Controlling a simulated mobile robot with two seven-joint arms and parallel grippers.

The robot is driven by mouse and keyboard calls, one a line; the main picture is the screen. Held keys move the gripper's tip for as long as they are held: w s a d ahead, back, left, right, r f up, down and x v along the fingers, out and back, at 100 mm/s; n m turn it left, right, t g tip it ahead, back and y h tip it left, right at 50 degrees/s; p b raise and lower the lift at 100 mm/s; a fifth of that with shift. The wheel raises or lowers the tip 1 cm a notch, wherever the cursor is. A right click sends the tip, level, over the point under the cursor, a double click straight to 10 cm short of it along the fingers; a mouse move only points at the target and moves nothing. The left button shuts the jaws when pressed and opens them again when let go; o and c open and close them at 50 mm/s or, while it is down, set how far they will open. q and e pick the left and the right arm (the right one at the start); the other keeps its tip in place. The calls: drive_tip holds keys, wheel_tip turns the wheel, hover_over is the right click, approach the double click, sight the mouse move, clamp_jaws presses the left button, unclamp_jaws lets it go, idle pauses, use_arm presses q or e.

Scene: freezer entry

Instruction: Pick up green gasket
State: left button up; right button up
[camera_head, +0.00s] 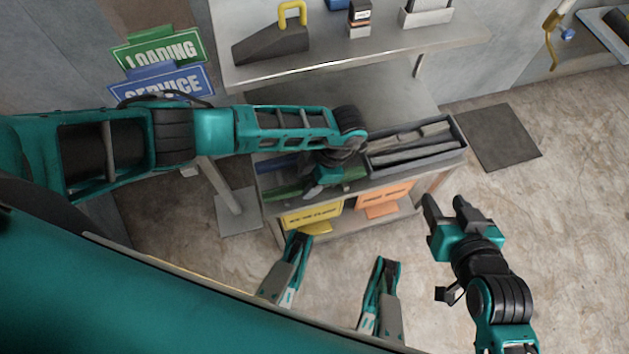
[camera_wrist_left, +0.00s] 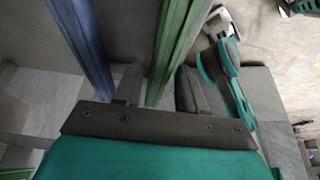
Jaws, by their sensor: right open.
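In the left wrist view the green gasket (camera_wrist_left: 181,45) runs away from the gripper, beside a blue strip (camera_wrist_left: 82,50). My left gripper (camera_head: 318,186) is down at the green gasket, at its right part in the head view. In the left wrist view its dark fingers (camera_wrist_left: 158,98) stand either side of the green strip; whether they press on it is unclear. My right gripper (camera_head: 447,212) is open and empty, over the floor at the right.
A grey bin of dark strips (camera_head: 415,150) adjoins on the right. Yellow (camera_head: 312,216) and orange (camera_head: 385,200) labels hang on the front. A shelf (camera_head: 350,55) with a grey wedge (camera_head: 270,44) is above. Floor at the right is clear apart from a dark mat (camera_head: 500,137).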

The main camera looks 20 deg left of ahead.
use_arm(q)
drive_tip(key=c, duration=0.6)
clamp_jaws()
drive_tip(key=shift+r, duration=0.1)
